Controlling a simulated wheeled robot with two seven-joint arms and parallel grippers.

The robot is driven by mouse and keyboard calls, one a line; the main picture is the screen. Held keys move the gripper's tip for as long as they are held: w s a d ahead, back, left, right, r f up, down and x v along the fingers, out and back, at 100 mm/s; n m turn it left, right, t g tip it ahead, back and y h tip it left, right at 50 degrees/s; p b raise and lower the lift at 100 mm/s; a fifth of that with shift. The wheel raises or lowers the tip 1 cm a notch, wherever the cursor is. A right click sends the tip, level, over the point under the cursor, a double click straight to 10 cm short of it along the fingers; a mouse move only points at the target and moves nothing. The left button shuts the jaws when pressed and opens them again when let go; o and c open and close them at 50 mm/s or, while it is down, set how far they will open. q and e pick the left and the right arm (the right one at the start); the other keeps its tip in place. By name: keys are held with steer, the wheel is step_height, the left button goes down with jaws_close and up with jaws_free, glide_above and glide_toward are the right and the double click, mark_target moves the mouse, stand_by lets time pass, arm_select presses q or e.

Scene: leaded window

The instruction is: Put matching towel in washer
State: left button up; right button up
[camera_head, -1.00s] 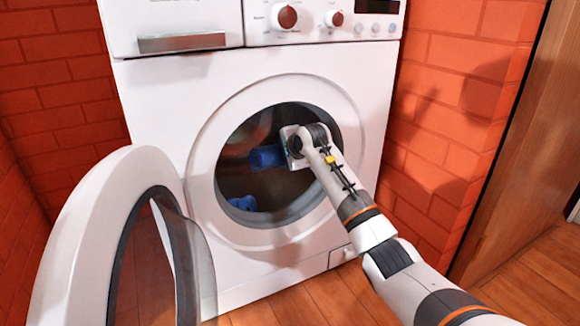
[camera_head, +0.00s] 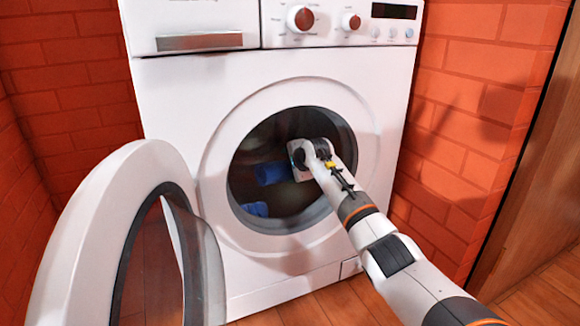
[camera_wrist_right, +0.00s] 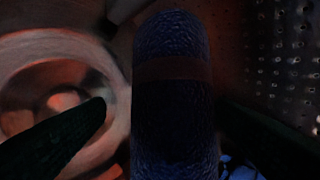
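The white washer (camera_head: 180,110) stands ahead with its round door (camera_head: 75,225) swung open to the left. My right gripper (camera_head: 290,170) is inside the drum, partly hidden by my wrist. A rolled blue towel (camera_head: 272,173) lies just left of it in the head view. In the right wrist view the towel (camera_wrist_right: 175,110), with a darker band, stands between the two dark fingers. The left finger is clearly apart from it; contact on the right is too dark to tell. Another blue piece (camera_head: 256,209) lies at the drum's lower left. My left gripper is out of view.
The opening's rim (camera_head: 215,180) surrounds my right forearm. The perforated drum wall (camera_wrist_right: 285,50) is close on the right in the wrist view. Brick walls (camera_head: 470,120) flank the washer, and wooden floor (camera_head: 340,304) lies in front.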

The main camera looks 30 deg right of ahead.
steer(key=shift+o, duration=0.9)
steer(key=shift+s+d+r+p, duration=0.1)
steer(key=shift+s+r+p, duration=0.3)
steer(key=shift+p, duration=0.05)
steer(key=p+v, duration=0.6)
steer(key=v, duration=0.5)
steer(key=shift+p, duration=0.3)
steer(key=shift+f, duration=0.15)
